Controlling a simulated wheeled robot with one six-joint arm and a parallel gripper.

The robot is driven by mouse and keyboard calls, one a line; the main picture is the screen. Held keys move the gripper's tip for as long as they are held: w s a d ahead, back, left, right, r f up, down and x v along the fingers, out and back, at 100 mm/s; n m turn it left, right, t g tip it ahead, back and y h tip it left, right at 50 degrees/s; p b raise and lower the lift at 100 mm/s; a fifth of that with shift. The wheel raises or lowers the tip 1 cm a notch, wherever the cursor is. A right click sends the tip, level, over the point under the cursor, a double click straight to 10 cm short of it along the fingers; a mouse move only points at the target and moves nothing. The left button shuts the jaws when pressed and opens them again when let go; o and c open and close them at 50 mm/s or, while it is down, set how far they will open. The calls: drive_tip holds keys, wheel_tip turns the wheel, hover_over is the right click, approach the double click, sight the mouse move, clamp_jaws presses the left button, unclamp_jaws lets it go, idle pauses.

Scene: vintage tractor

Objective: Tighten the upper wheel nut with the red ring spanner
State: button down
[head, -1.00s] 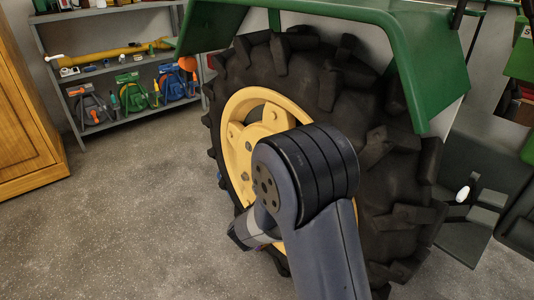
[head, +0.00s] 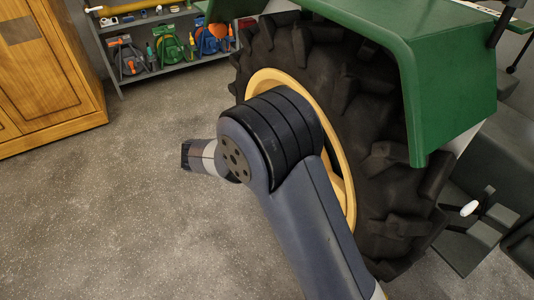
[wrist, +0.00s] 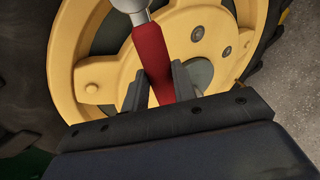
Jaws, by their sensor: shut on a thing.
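My gripper (wrist: 159,86) is shut on the red handle of the ring spanner (wrist: 152,55) in the wrist view. The spanner's silver shank (wrist: 131,6) runs up out of the top of the picture, so its ring end is not visible. Behind it is the yellow wheel hub (wrist: 105,75) with several bolt heads or nuts, one just right of the handle (wrist: 197,34) and another farther right (wrist: 228,52). I cannot tell which is the upper wheel nut, or whether the ring is around one. In the head view my arm covers most of the hub, and gripper and spanner are hidden.
The big black tyre (head: 385,190) stands under the green mudguard (head: 420,60). A grey shelf (head: 165,72) with tools is at the back, a wooden cabinet (head: 45,75) at left. The floor (head: 110,215) left of the wheel is clear.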

drive_tip(key=shift+w+d+r+g+y+p, duration=0.1)
drive_tip(key=shift+w+d+g+y+p, duration=0.25)
drive_tip(key=shift+d+g+y+p, duration=0.25)
drive_tip(key=shift+w+d+g+y+p, duration=0.4)
drive_tip(key=shift+y+p, duration=0.3)
drive_tip(key=shift+p, duration=0.2)
drive_tip(key=w+d+f+g+y+p, duration=0.2)
drive_tip(key=d+f+g+y+p, duration=0.1)
drive_tip(key=y+p, duration=0.4)
drive_tip(key=shift+w+d+f+g+p, duration=0.2)
drive_tip(key=shift+d+f+g+p, duration=0.15)
drive_tip(key=shift+f+g+p, duration=0.7)
drive_tip(key=shift+r+t, duration=0.25)
drive_tip(key=shift+r, duration=0.15)
drive_tip(key=shift+d, duration=0.1)
